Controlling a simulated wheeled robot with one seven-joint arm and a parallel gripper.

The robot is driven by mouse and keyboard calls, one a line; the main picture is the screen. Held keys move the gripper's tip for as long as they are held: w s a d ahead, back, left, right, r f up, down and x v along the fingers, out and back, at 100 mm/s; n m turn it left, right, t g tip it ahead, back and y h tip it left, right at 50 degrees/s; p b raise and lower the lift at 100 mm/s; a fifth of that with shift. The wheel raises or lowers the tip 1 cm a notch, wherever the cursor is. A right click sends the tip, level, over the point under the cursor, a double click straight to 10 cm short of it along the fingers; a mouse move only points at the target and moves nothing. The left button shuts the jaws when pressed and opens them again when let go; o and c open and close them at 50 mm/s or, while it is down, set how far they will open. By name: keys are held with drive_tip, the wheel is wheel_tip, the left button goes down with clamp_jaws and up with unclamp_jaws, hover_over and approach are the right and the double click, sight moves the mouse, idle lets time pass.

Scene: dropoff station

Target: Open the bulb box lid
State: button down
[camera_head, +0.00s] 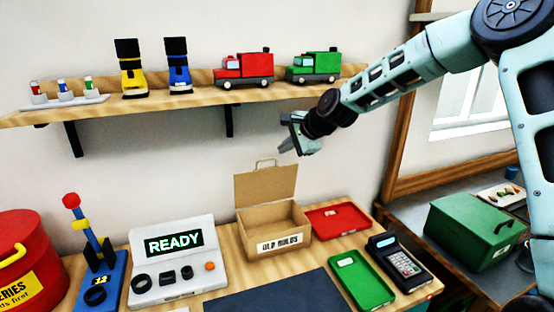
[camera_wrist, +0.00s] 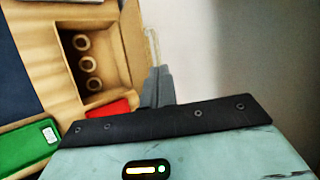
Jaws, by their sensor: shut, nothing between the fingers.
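The bulb box (camera_head: 279,243) is a cardboard box with an "OLD BULBS" label, standing on the wooden table. Its lid (camera_head: 265,186) is open and stands upright at the back, with a handle (camera_head: 266,162) on its top edge. In the wrist view the open box (camera_wrist: 66,47) shows several round ring-shaped holes inside, and the lid (camera_wrist: 131,45) is raised beside it. My gripper (camera_head: 284,146) is shut and empty, above and a little right of the lid handle in the head view. In the wrist view its fingers (camera_wrist: 157,87) appear near the handle (camera_wrist: 152,46); contact is unclear.
A red tray (camera_head: 338,219), a green tray (camera_head: 361,279) and a card terminal (camera_head: 399,259) lie right of the box. A READY display unit (camera_head: 173,262) stands left. A dark mat (camera_head: 275,293) lies in front.

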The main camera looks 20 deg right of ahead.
drive_tip(key=a+f+n+t+b, duration=0.2)
drive_tip(key=a+f+t, duration=0.15)
drive_tip(key=f, duration=0.55)
drive_tip(key=m+t+h+b, duration=0.2)
drive_tip(key=m+t+h, duration=0.2)
drive_tip(key=t, duration=0.7)
approach(267, 160)
drive_tip(key=p+x, duration=0.6)
drive_tip(key=shift+w+r, duration=0.1)
drive_tip(key=shift+r, duration=0.05)
drive_tip(key=shift+w, duration=0.3)
